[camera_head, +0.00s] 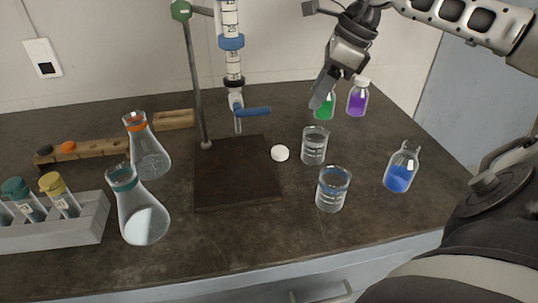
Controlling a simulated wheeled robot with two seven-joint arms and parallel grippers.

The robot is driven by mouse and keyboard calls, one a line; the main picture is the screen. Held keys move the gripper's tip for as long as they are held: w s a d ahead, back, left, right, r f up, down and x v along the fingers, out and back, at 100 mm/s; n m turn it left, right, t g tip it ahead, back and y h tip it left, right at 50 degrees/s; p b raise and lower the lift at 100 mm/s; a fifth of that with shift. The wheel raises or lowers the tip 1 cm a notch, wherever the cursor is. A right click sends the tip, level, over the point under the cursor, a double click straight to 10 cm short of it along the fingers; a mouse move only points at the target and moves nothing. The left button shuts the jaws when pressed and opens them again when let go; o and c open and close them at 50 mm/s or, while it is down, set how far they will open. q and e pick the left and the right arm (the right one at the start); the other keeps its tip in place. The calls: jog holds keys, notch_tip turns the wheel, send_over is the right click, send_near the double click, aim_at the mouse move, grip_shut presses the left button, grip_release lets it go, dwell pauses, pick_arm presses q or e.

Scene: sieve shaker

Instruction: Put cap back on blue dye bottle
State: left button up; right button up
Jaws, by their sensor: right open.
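The blue dye bottle (400,170) stands upright and uncapped at the right of the bench, with blue liquid in its lower part. A white cap (280,153) lies on the bench just right of the dark stand base. My right gripper (322,100) is open and empty, pointing down above the back of the bench. It is in front of the green bottle (325,109) and hides part of it. It is apart from both the cap and the blue bottle. My left gripper is not in view.
A purple bottle (358,98) with a white cap stands at the back. Two beakers (314,147) (332,190) stand between cap and blue bottle. The stand base (235,172) carries a burette (232,60). Flasks (143,212) and a tube rack (60,225) are left.

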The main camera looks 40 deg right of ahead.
jog(key=p, duration=0.2)
send_over(281, 150)
jog(key=s+d, duration=0.2)
jog(key=s, duration=0.1)
notch_tip(281, 150, down, 10)
jog(key=shift+w+a+r, duration=0.1)
jog(key=shift+a+r, duration=0.05)
jog(key=shift+w+a+f, duration=0.2)
jog(key=shift+w+f, duration=0.05)
jog(key=shift+f, duration=0.1)
jog(key=x, duration=0.4)
jog(key=shift+w+f+p, duration=0.1)
jog(key=shift+w+p, duration=0.15)
jog(key=shift+p, duration=0.15)
jog(key=c, duration=0.7)
